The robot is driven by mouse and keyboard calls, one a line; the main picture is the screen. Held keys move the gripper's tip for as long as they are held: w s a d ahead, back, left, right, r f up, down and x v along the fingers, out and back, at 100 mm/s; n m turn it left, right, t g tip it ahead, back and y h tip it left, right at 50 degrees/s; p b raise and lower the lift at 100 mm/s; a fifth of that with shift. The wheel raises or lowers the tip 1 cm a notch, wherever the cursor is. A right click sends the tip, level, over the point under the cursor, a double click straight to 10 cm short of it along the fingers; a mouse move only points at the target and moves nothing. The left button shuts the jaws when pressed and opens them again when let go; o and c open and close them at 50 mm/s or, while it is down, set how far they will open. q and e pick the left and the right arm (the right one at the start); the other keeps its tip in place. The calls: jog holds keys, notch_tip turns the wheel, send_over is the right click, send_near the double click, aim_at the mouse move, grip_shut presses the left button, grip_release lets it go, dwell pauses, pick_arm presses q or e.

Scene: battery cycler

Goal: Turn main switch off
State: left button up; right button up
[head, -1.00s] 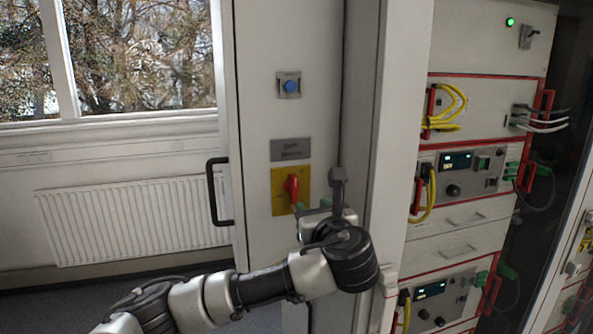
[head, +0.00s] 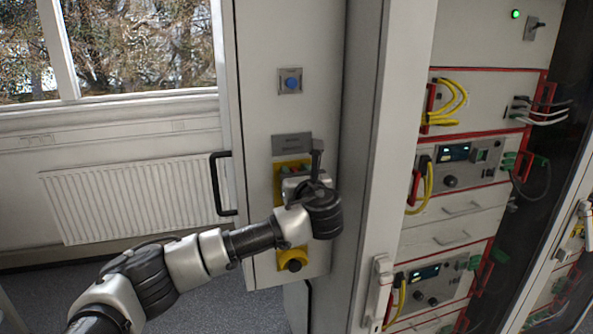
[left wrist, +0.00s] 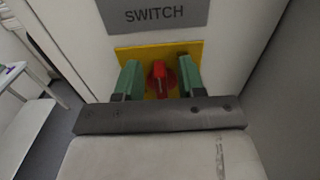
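The main switch is a red rotary handle (left wrist: 159,82) on a yellow plate (left wrist: 118,53), below a grey label reading SWITCH (left wrist: 155,14). In the left wrist view the handle looks upright, roughly in line with the label. My left gripper (left wrist: 161,79) is open, with one green fingertip on each side of the red handle. A small gap shows at least on the left; whether the right finger touches cannot be told. In the head view my left gripper (head: 293,178) covers the handle and most of the yellow plate (head: 280,168).
A blue button (head: 291,83) is above the label on the cabinet panel. A dark knob (head: 294,265) on yellow is below. A black door handle (head: 217,185) is at the left. The rack with cables (head: 465,150) is at the right.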

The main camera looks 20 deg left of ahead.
pick_arm(q)
grip_shut()
dwell(0.3)
jog(key=shift+s+a+f+n+b, duration=0.25)
jog(key=shift+a+f+n+b, duration=0.15)
jog(key=shift+n+b, duration=2.3)
jog(key=shift+s+a+f+n+b, duration=0.25)
jog(key=shift+f+n+b, duration=0.2)
jog(key=shift+n+b, duration=2.25)
jog(key=shift+s+a+f+n+b, duration=0.2)
jog(key=shift+a+f+n+b, duration=0.2)
jog(key=shift+n+b, duration=2.25)
jog(key=shift+n+p, duration=0.75)
jog(key=shift+n, duration=0.3)
